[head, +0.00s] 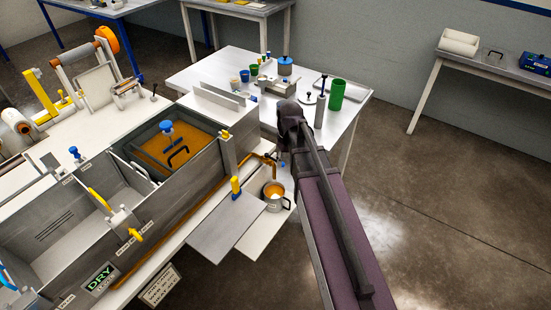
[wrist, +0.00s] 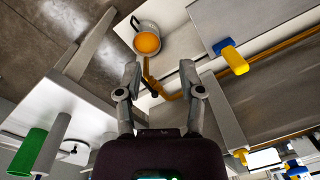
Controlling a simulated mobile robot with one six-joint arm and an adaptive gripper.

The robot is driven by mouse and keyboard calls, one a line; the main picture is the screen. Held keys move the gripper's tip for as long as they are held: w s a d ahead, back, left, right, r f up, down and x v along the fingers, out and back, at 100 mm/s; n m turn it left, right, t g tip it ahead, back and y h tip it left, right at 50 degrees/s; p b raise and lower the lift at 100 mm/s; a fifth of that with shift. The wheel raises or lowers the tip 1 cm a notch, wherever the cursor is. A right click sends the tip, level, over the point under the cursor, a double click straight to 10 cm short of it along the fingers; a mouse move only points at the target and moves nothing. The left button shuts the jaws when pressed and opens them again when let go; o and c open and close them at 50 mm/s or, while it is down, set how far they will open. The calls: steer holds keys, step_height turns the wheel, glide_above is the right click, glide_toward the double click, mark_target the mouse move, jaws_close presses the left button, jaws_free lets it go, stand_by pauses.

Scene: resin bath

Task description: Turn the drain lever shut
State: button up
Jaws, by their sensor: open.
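An amber drain pipe (head: 264,158) leaves the bath (head: 70,225) and bends down over a metal pot (head: 273,203). In the wrist view the pot (wrist: 147,40) holds amber resin, and the pipe (wrist: 275,62) runs from the right to a bend between my fingertips. A lever with a yellow and a blue part (head: 236,186) stands by the grey plate beside the pot; it also shows in the wrist view (wrist: 231,57). I cannot tell for sure which part is the drain lever. My gripper (wrist: 160,68) is open and empty near the pipe's end; my arm hides part of this in the head view.
A grey plate (head: 212,226) lies left of the pot. Behind it a white table (head: 215,72) carries cups, a green cylinder (head: 336,94) and a grey cylinder (head: 320,112). A yellow lever (head: 101,200) is on the bath wall. The floor at right is clear.

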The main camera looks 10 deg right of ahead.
mark_target(275, 160)
steer(key=w+d+f+n+y+b, duration=0.1)
steer(key=w+n, duration=0.4)
steer(key=w, duration=1.3)
steer(key=shift+w+d+f+g, duration=0.15)
steer(key=shift+d+f+g, duration=0.05)
steer(key=shift+d+g, duration=0.2)
steer(key=shift+f+b, duration=0.15)
steer(key=shift+b, duration=0.2)
steer(key=f+b, duration=0.4)
steer(key=s+a+f+b, duration=0.1)
steer(key=f+b, duration=0.3)
steer(key=a+f+b, duration=0.1)
steer(key=f+b, duration=0.4)
steer(key=shift+s+f, duration=0.1)
steer(key=shift+s, duration=0.25)
steer(key=shift+a, duration=0.1)
jaws_close()
